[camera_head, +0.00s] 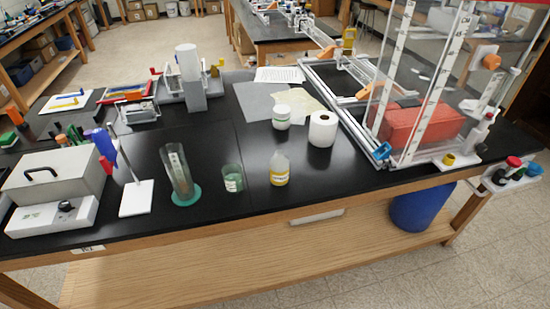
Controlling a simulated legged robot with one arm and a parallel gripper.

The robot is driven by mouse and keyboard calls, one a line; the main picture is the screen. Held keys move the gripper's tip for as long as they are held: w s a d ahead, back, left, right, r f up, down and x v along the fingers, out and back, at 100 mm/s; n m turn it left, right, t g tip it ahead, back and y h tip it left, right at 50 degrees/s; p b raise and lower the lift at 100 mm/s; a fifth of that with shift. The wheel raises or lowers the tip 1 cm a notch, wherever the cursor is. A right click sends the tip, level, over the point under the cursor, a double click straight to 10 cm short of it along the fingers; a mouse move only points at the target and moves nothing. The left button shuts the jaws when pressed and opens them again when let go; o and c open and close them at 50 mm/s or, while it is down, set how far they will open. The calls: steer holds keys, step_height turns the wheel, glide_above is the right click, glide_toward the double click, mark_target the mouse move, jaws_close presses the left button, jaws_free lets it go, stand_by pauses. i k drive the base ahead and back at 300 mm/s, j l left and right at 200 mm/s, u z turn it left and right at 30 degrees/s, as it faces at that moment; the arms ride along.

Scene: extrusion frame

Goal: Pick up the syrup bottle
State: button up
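A small clear bottle of yellow liquid (279,170) stands upright near the front edge of the black bench top; it looks like the syrup bottle, though its label is too small to read. A beaker with green content (233,179) stands just to its left. My gripper and arm are not in view.
A tall cylinder on a green base (178,174) and a white stand (137,196) are further left, beside a grey box (55,180). A white roll (322,129) and white jar (281,117) stand behind the bottle. A frame with a red block (420,123) fills the right.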

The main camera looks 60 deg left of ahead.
mark_target(280, 163)
steer(key=u, duration=2.25)
